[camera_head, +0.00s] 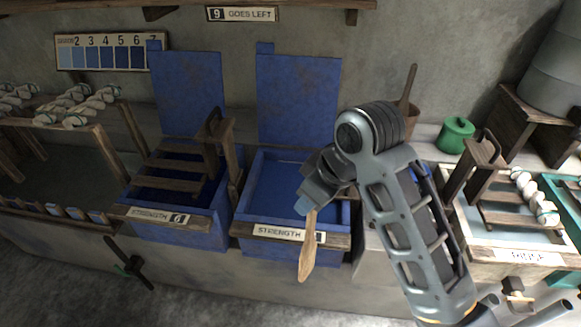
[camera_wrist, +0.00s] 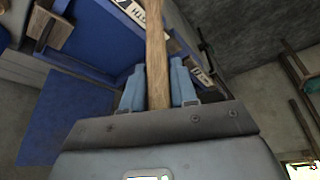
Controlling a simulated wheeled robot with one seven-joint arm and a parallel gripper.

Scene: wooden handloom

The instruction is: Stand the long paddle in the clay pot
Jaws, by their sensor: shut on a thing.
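My gripper (camera_head: 307,205) is shut on a long wooden paddle (camera_head: 306,258), which hangs down nearly upright in front of the middle blue vat's front edge. In the wrist view the paddle's wooden shaft (camera_wrist: 156,45) runs between the two blue-grey fingers of my gripper (camera_wrist: 158,88). The clay pot (camera_head: 412,120) is brown and stands on the ledge at the back, right of my arm. A wooden stick (camera_head: 409,85) stands in it, leaning slightly. My arm hides part of the pot. My gripper is well in front and to the left of the pot.
Two blue vats with raised blue lids (camera_head: 298,100) stand left of my arm; the left one (camera_head: 175,222) holds a wooden rack. A green lidded pot (camera_head: 455,135) stands right of the clay pot. A rinse vat (camera_head: 510,250) with a rack and white yarn is at right.

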